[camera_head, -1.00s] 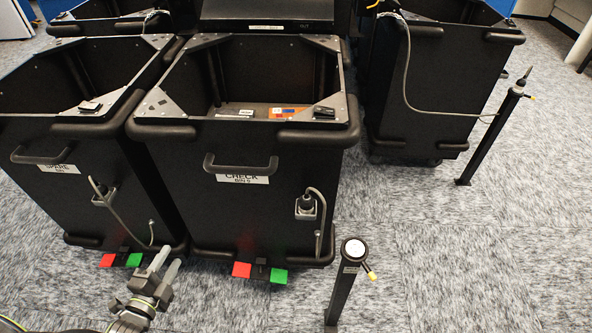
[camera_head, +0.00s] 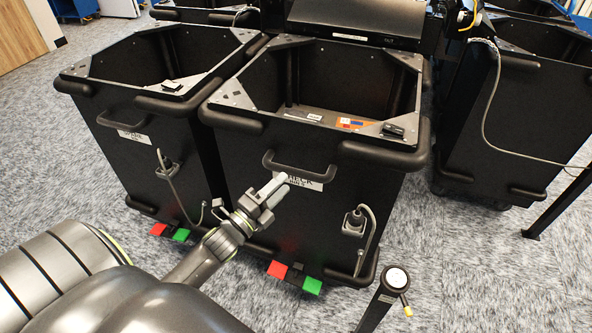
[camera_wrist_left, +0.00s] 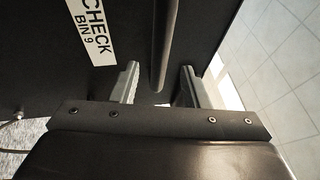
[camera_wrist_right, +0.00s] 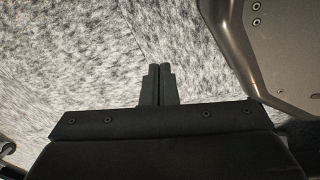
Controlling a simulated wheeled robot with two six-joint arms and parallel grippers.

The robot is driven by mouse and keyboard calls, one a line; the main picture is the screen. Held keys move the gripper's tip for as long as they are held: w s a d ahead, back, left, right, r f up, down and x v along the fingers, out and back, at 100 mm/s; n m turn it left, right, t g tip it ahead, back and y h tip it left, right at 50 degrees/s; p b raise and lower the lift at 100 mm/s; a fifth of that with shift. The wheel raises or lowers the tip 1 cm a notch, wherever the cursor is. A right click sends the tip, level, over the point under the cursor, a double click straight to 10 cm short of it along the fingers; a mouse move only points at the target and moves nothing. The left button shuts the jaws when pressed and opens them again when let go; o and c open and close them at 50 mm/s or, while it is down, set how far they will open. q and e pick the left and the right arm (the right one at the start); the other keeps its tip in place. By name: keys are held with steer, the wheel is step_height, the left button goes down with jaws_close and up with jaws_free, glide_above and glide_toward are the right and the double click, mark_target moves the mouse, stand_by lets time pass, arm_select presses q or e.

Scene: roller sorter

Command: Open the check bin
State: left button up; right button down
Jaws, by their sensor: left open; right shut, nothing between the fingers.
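The check bin (camera_head: 318,215) is a tall black bin with an open top at centre right in the head view. Its white label reads CHECK BIN 9 in the left wrist view (camera_wrist_left: 92,30). A black bar handle (camera_head: 297,174) runs across its front near the label. My left gripper (camera_head: 276,190) is open in front of the label, just below the handle's left part. In the left wrist view the handle (camera_wrist_left: 165,40) lines up between its two open fingers (camera_wrist_left: 160,84); contact cannot be told. My right gripper (camera_wrist_right: 158,72) is shut and empty over grey carpet.
The spare bin (camera_head: 150,165) stands close on the left. A plug with a cable (camera_head: 354,222) is on the check bin's front; red (camera_head: 277,269) and green (camera_head: 312,286) pedals are at its foot. A short post (camera_head: 385,300) stands in front on the right.

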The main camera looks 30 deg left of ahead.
mark_target(296, 172)
arm_select(q)
steer(key=p+x, duration=0.1)
steer(key=x, duration=0.5)
steer(key=shift+w, duration=0.1)
jaws_close()
steer(key=shift+d, duration=0.1)
